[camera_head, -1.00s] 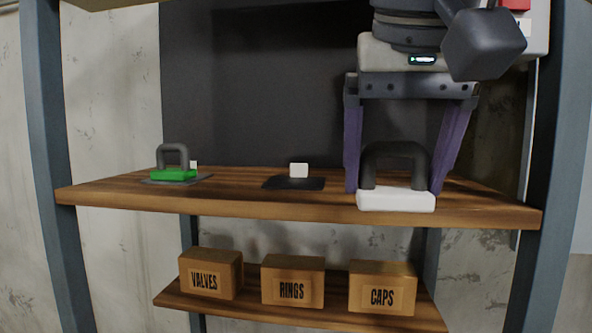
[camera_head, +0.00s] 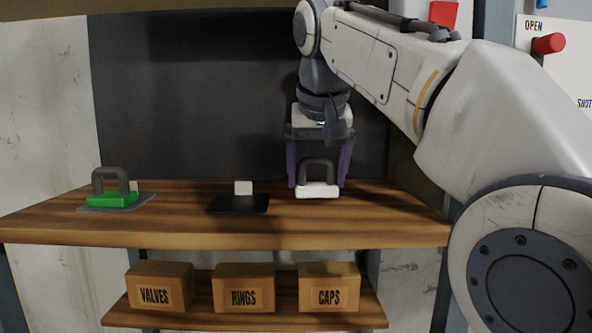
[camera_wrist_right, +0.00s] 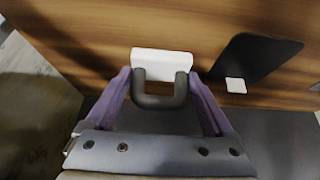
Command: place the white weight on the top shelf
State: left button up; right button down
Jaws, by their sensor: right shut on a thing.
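The white weight (camera_head: 317,191), a white block with a dark arched handle, is at the top shelf (camera_head: 330,220), right of the middle black pad. My right gripper (camera_head: 317,184) is over it, its purple fingers on either side of the handle, shut on it. In the right wrist view, the white weight (camera_wrist_right: 162,63) lies between and beyond the fingertips, over the wood. I cannot tell whether its underside touches the shelf. A green weight (camera_head: 112,200) with a similar handle stands on the left pad. My left gripper is not in view.
The middle black pad (camera_head: 238,204) is empty, with a small white block (camera_head: 243,187) at its back edge. Boxes marked VALVES (camera_head: 160,287), RINGS (camera_head: 244,288) and CAPS (camera_head: 329,287) stand on the lower shelf. A panel with a red knob (camera_head: 548,43) is at upper right.

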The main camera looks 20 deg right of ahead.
jog(key=shift+f, duration=0.65)
pick_arm(q)
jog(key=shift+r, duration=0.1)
jog(key=shift+b, duration=0.3)
pick_arm(e)
jog(key=shift+f, duration=0.2)
grip_release()
